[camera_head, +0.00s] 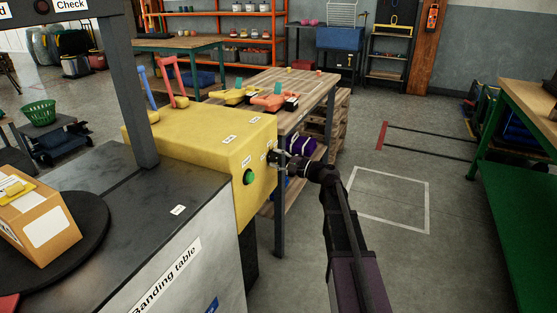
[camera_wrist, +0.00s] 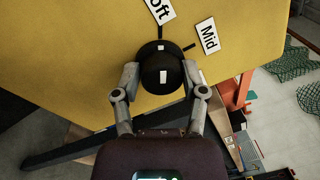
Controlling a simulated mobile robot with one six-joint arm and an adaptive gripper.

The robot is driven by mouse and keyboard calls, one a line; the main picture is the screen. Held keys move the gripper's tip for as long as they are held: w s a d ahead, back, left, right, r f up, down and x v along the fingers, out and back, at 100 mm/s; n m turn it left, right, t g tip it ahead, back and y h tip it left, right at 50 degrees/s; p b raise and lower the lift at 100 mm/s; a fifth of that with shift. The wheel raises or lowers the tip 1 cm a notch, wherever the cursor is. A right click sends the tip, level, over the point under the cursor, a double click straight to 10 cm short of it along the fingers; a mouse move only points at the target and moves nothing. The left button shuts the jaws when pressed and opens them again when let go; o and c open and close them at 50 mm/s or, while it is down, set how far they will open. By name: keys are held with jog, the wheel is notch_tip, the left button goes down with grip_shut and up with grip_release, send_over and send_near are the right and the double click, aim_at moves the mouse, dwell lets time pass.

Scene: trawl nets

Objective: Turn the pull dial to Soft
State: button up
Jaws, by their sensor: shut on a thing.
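The pull dial (camera_wrist: 160,62) is a round black knob on the yellow housing (camera_wrist: 75,50). White marks show on its front and on its upper edge. The upper mark lines up with the black tick below the Soft label (camera_wrist: 160,9), which is partly cut off by the picture edge. The Mid label (camera_wrist: 208,35) and its tick lie to the right. My gripper (camera_wrist: 161,78) is shut on the dial, one finger on each side. In the head view my gripper (camera_head: 279,160) is at the right face of the yellow housing (camera_head: 215,140) and mostly hides the dial.
A green button (camera_head: 249,177) sits on the same housing, left of my gripper. The banding table (camera_head: 130,220) with a box (camera_head: 35,215) stands at the left. A wooden bench (camera_head: 310,95) stands behind. Floor to the right (camera_head: 400,170) is clear.

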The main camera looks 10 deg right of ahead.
jog(key=shift+w+a+r, duration=0.15)
jog(key=shift+w+a, duration=0.05)
jog(key=o, duration=1.1)
jog(key=shift+s, duration=0.1)
jog(key=shift+s, duration=0.1)
